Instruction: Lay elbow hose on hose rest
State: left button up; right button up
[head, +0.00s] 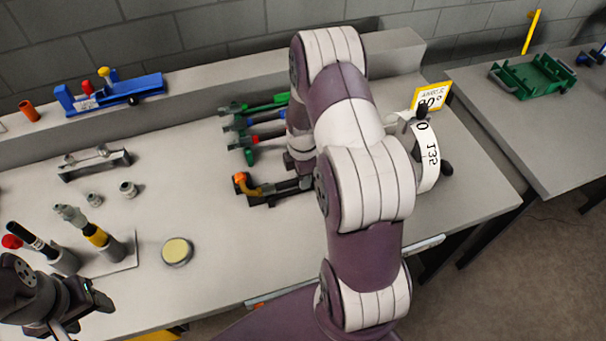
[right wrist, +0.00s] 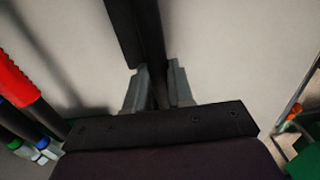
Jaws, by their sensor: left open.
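The elbow hose (head: 252,189), with an orange end, a yellow bend and a dark body, lies low over a black base (head: 262,202) at the table's middle. Its right part is hidden by my right arm. In the right wrist view, my right gripper (right wrist: 158,85) has its grey fingers close on both sides of a dark bar (right wrist: 152,40), which looks like the hose's body. My left gripper (head: 85,310) is open and empty at the lower left. A grey bracket (head: 95,162) with raised ends stands on the left; I cannot tell which stand is the hose rest.
Tools with green, blue and red handles lie in a row (head: 262,125) behind the hose; a red handle (right wrist: 15,75) shows in the wrist view. An angle dial (head: 428,155) stands right of my arm. Upright tools (head: 95,232) and a yellow-topped disc (head: 177,251) are left.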

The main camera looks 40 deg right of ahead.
jog(key=o, duration=0.5)
notch_tip(320, 180, up, 13)
jog(key=shift+b, duration=0.35)
jog(key=shift+f, duration=0.1)
